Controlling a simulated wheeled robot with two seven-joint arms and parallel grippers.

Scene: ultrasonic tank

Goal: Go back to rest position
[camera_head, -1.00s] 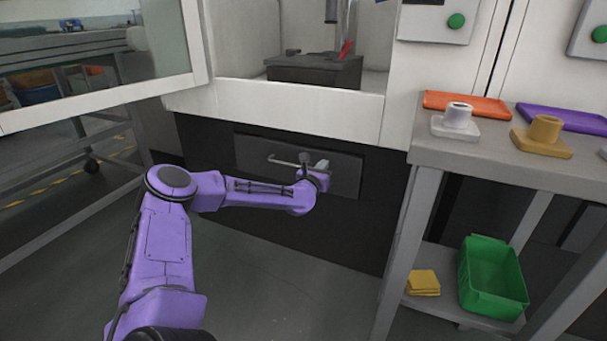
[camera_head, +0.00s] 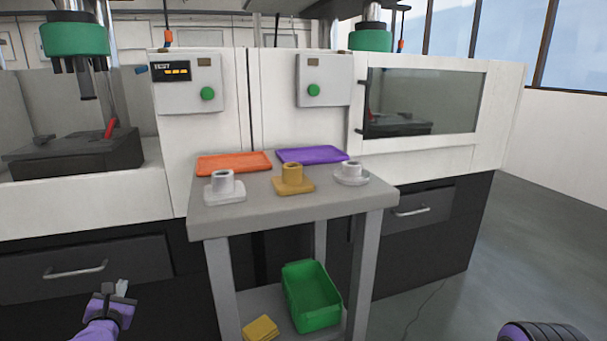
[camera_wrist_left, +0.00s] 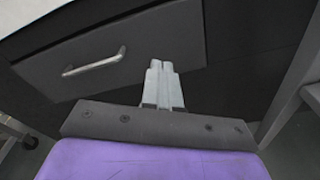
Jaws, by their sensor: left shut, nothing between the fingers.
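My left gripper (camera_head: 121,288) is at the lower left of the head view, in front of the left machine's dark drawer (camera_head: 100,267). It is apart from the drawer handle (camera_head: 75,270). In the left wrist view the left gripper's fingers (camera_wrist_left: 162,68) are together with nothing between them, and the handle (camera_wrist_left: 94,62) is off to their left. A purple and dark part of my body shows at the lower right of the head view. My right gripper is not seen.
A grey table (camera_head: 290,207) holds an orange tray (camera_head: 234,163), a purple tray (camera_head: 312,155) and several metal parts. Open floor (camera_head: 530,240) lies to the right.

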